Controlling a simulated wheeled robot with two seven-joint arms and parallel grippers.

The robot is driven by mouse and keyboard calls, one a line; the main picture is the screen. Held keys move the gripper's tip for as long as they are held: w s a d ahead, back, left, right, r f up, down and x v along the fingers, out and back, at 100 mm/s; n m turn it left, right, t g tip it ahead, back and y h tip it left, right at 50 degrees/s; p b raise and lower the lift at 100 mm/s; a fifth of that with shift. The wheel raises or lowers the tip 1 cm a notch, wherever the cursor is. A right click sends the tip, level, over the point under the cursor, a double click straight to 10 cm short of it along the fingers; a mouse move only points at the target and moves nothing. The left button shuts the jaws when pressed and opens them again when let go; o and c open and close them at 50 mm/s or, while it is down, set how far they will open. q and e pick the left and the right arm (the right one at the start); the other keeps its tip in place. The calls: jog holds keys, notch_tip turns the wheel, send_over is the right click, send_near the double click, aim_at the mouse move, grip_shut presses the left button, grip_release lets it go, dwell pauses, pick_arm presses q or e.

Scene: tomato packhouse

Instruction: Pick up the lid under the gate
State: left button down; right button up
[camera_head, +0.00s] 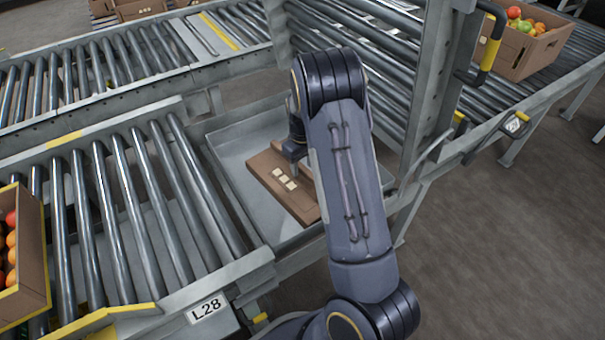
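The lid (264,171), a flat brown cardboard piece with several pale patches on it, lies in a grey metal tray (228,142) in the gap between the roller tracks. My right arm reaches over the tray from the lower right and hides part of the lid. My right gripper (292,164) points down at the lid's far part. Its fingers are small and partly hidden by the arm, so I cannot tell whether they are open or touch the lid. The gate (425,90), a tilted roller section with grey posts, stands right of the arm. My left gripper is out of view.
Another roller track (150,55) runs behind. A cardboard crate (535,52) of tomatoes stands at the upper right. The floor at the lower right is clear.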

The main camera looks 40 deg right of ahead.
grip_shut()
jog(key=shift+r, duration=0.1)
